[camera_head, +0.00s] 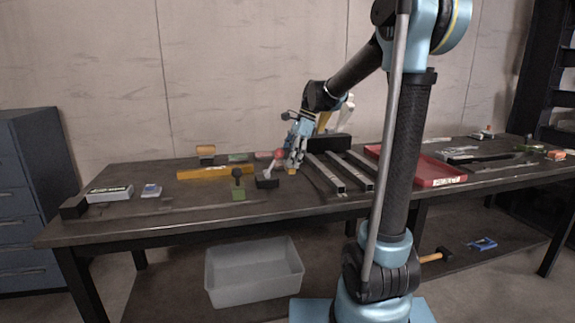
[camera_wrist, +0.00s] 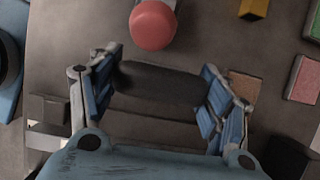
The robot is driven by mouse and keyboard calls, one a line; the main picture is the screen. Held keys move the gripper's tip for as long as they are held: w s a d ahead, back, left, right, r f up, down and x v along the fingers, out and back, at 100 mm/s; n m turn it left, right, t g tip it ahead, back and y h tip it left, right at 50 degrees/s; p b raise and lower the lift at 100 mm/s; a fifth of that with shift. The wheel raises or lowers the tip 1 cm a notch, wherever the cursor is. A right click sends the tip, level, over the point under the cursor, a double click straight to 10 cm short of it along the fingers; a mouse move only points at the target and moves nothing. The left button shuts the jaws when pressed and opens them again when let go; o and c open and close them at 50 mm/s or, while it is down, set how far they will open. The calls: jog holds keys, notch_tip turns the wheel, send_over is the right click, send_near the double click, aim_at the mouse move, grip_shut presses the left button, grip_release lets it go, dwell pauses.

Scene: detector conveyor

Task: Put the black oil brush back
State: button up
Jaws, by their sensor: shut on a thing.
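In the wrist view, my gripper (camera_wrist: 160,88) has its blue fingers on either side of a dark, elongated piece with rounded ends, which looks like the black oil brush (camera_wrist: 160,82). The piece lies crosswise between the fingers, and the gripper is shut on it. In the head view, my gripper (camera_head: 294,160) points down over the middle of the table. The brush cannot be made out there. I cannot tell how far it is above the table top.
A red round-ended thing (camera_wrist: 153,25) is just ahead of the brush; a pink block (camera_wrist: 302,80) lies to the right. Dark rails (camera_head: 325,173) and a red tray (camera_head: 440,178) are right of my gripper. A green block with a black knob (camera_head: 238,190) is left. A grey bin (camera_head: 254,278) stands below.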

jog(key=shift+w+a+f, duration=0.1)
jog(key=shift+w+a, duration=0.2)
jog(key=shift+w, duration=0.7)
jog(key=shift+w+a, duration=0.25)
jog(key=shift+w, duration=0.7)
jog(key=shift+s+f, duration=0.1)
jog(key=shift+f, duration=1.6)
jog(key=o, duration=1)
